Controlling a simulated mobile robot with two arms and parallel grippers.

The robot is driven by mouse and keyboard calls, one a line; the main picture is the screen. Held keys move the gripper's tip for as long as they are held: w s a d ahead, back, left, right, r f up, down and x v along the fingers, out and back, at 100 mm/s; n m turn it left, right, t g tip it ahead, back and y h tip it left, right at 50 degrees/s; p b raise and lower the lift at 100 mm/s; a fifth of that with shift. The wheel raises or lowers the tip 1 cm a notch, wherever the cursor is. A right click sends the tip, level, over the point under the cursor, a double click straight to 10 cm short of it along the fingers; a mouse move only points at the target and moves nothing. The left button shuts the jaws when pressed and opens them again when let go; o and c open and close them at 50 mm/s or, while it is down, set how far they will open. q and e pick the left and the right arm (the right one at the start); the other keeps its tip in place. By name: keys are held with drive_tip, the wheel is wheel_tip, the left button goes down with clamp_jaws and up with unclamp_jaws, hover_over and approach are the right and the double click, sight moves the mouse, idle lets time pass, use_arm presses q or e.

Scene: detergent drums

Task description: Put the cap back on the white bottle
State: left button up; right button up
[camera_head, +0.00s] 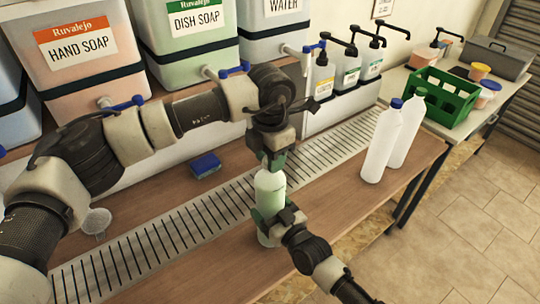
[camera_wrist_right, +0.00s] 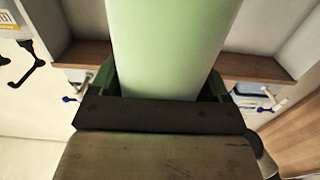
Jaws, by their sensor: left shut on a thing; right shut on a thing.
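A pale green-white bottle (camera_head: 270,186) stands upright at the front edge of the slotted drain strip. My right gripper (camera_head: 270,218) is shut around its lower half. In the right wrist view the bottle (camera_wrist_right: 170,45) fills the space between the green fingers (camera_wrist_right: 170,92). My left gripper (camera_head: 274,160) points down right over the bottle's top, its green fingertips shut on the cap. The cap and the bottle's mouth are hidden by the fingers, so I cannot tell whether the cap touches the neck.
Two white bottles, one blue-capped (camera_head: 381,140) and one green-capped (camera_head: 408,132), stand to the right. Large drums, such as the dish soap drum (camera_head: 190,50), line the back. A blue sponge (camera_head: 205,165) lies behind the strip. A green crate (camera_head: 440,97) sits far right.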

use_arm(q)
drive_tip(key=o, duration=1.1)
wheel_tip(320, 180, up, 12)
use_arm(e)
drive_tip(key=o, duration=1.7)
use_arm(q)
drive_tip(key=shift+f+b, duration=0.3)
drive_tip(key=shift+f, duration=0.05)
use_arm(e)
drive_tip(key=v, duration=1.1)
